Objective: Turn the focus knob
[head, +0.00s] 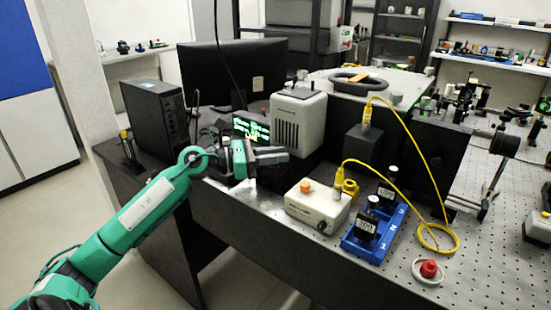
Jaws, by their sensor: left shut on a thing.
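My left gripper (270,156) reaches in from the left, at the lower front of the grey vented instrument (299,118) on the dark bench. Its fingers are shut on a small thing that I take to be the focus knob. The fingers hide that thing, so its shape and angle cannot be made out. A white control box (318,205) with an orange knob (306,187) stands to the right of the gripper and apart from it. My right gripper is not in view.
A yellow cable (421,170) loops over blue-based mounts (375,222). A red button (429,268) sits near the front edge. A black computer tower (155,113) and monitor (232,72) stand at the left.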

